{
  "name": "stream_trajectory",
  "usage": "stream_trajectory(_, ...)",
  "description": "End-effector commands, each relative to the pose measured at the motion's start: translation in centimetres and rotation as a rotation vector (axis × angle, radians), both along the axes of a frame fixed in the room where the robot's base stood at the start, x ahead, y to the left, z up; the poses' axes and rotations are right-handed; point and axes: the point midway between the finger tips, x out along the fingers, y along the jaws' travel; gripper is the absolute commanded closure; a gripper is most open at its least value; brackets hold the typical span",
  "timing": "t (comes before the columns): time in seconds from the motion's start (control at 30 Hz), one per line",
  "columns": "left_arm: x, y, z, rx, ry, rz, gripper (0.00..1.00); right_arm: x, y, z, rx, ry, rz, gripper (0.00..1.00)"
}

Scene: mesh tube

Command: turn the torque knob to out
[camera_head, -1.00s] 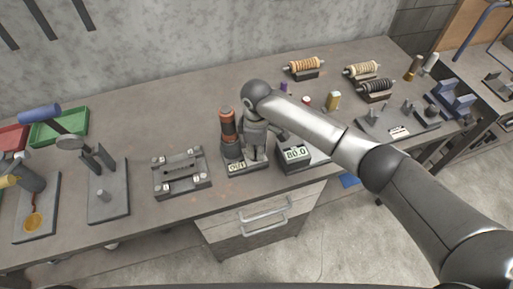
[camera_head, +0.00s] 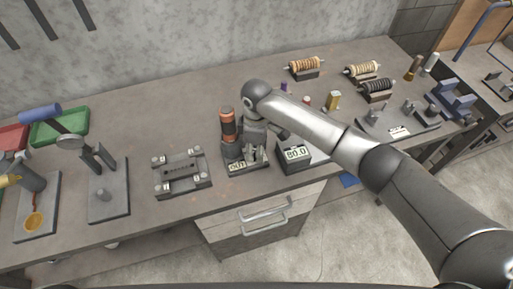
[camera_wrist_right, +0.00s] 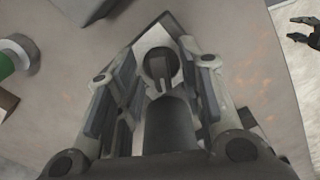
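The torque device (camera_head: 237,168) stands near the front of the bench, with a small lit readout whose lettering is too small to read surely. My right gripper (camera_head: 252,157) is lowered over it from above and hides its knob. In the right wrist view, the round dark knob (camera_wrist_right: 159,66) with a raised bar sits on a pale plate. There my right gripper (camera_wrist_right: 160,80) has its fingers spread either side of the knob, with gaps visible. A dark two-pronged shape at that view's right edge looks like my left gripper (camera_wrist_right: 303,30), prongs apart.
An orange and black cylinder (camera_head: 228,124) stands close left of my right gripper. A box reading 80.0 (camera_head: 298,153) is just right. A grey fixture (camera_head: 182,173) lies left, with bare bench between. Several spools (camera_head: 362,70) stand at the back right.

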Motion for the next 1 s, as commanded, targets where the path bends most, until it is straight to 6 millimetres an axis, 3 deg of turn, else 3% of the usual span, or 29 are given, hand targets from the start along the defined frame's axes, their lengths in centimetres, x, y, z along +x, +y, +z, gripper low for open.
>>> stream_trajectory(0.23, -0.1, 0.1, 0.0, 0.001, 0.001, 0.001, 0.60, 0.0, 0.0, 1.9, 0.001, -0.002, 0.001, 0.64)
stream_trajectory(0.5, 0.0, 0.0, 0.0, 0.000, 0.000, 0.000, 0.60, 0.1, 0.0, 7.7, 0.001, -0.003, 0.002, 0.64)
stream_trajectory(0.7, 0.0, 0.0, 0.0, 0.000, 0.000, 0.000, 0.60, 0.0, 0.0, 10.9, 0.001, -0.001, 0.000, 0.64)
stream_trajectory(1.0, 0.0, 0.0, 0.0, 0.000, 0.000, 0.000, 0.60, 0.0, 0.0, 12.0, 0.000, 0.000, 0.000, 0.64)
